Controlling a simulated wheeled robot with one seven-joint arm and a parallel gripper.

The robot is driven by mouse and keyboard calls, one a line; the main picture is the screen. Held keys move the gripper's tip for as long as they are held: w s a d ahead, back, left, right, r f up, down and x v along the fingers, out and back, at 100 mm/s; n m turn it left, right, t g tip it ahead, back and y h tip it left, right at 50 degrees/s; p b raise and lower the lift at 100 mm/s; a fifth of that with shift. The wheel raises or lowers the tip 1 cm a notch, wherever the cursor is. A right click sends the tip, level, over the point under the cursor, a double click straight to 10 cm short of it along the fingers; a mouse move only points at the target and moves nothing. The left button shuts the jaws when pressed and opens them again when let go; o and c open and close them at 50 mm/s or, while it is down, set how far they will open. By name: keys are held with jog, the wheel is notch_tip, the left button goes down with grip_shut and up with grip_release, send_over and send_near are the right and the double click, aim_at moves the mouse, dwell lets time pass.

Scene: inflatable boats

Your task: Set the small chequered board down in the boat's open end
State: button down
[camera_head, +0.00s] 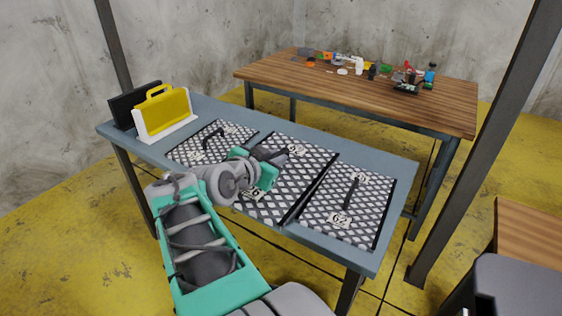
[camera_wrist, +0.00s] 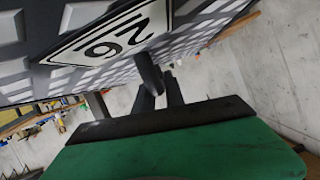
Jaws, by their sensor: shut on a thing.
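A chequered board (camera_head: 303,172) with white number labels lies in the middle of the blue-grey table (camera_head: 398,171), between two similar boards. My gripper (camera_head: 268,157) is over its left part, shut on what looks like its dark handle. The wrist view shows the dark fingers (camera_wrist: 160,80) close together against the chequered board (camera_wrist: 205,32) and its label. The fingers hide most of the grip. I cannot tell whether the board is clear of the table. No boat can be made out in either view.
A left board (camera_head: 190,150) and a right board (camera_head: 365,217), each with a dark handle, flank the middle one. A yellow case (camera_head: 165,112) stands in a white holder at the table's left end. A wooden table (camera_head: 440,105) behind carries small items. A dark post (camera_head: 475,160) rises at right.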

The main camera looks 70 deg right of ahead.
jog(key=w+d+f, duration=0.1)
jog(key=d, duration=0.1)
jog(key=w+d+f, duration=0.1)
jog(key=d, duration=0.2)
jog(key=w+d+f, duration=0.1)
jog(key=d, duration=0.1)
jog(key=shift+w+d+f, duration=0.25)
jog(key=shift+w+f, duration=0.05)
jog(key=shift+f, duration=0.05)
jog(key=d+f, duration=0.1)
jog(key=w+d+f, duration=0.1)
jog(key=d+f, duration=0.1)
jog(key=w+d+f, duration=0.1)
jog(key=f, duration=0.1)
jog(key=shift+w+d+f+b, duration=0.1)
jog(key=shift+d+b, duration=0.05)
jog(key=shift+b, duration=0.25)
jog(key=shift+w+d+f, duration=0.1)
jog(key=shift+d+f, duration=0.15)
jog(key=shift+f, duration=0.1)
jog(key=shift+f+b, duration=0.3)
jog(key=shift+f, duration=1.35)
jog(key=c, duration=1.8)
grip_release()
jog(key=shift+f, duration=0.15)
jog(key=shift+c, duration=0.2)
jog(key=o, duration=0.4)
jog(key=shift+o, duration=0.2)
